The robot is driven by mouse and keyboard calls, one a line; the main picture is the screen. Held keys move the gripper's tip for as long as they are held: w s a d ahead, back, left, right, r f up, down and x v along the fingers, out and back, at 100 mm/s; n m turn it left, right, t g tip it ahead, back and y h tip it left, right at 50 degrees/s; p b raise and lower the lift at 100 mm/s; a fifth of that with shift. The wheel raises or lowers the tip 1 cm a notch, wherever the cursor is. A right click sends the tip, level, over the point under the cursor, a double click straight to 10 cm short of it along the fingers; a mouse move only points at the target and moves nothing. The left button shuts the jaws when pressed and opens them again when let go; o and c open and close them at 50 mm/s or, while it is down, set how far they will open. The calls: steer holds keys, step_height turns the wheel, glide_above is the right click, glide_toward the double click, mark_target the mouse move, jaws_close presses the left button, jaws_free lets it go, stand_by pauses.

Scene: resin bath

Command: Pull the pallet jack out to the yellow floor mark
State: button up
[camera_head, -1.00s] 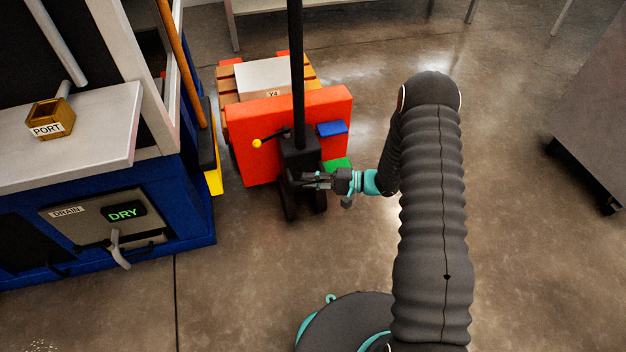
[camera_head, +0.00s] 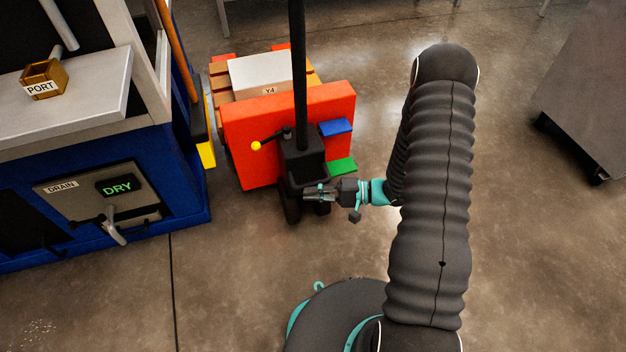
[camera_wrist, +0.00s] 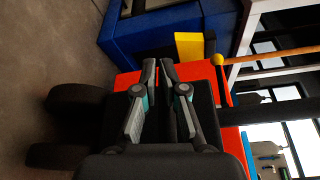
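The pallet jack (camera_head: 247,143) has a red body, a black upright handle (camera_head: 299,70), black wheels, a blue pedal (camera_head: 335,127) and a green pedal (camera_head: 342,167). It carries a pale box marked Y4 (camera_head: 263,74). My gripper (camera_head: 306,192) is low at the front of the jack, by the black block under the handle. In the wrist view, my gripper's fingers (camera_wrist: 159,68) are drawn close together against the dark front of the jack. The part between them is too dark to make out. I cannot see the yellow floor mark.
A blue bench (camera_head: 140,160) with a DRY display stands close on the left, with a yellow piece (camera_head: 206,154) at its corner. A grey cabinet on casters (camera_head: 590,110) is at the right. The floor (camera_head: 240,265) in front of the jack is open, apart from my base.

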steer(key=shift+o, duration=0.8)
steer(key=shift+w+d+t, duration=0.15)
steer(key=shift+w+t, duration=0.15)
steer(key=shift+w, duration=0.55)
steer(key=s+d+r, duration=0.1)
steer(key=s+d, duration=0.1)
steer(key=d, duration=1.1)
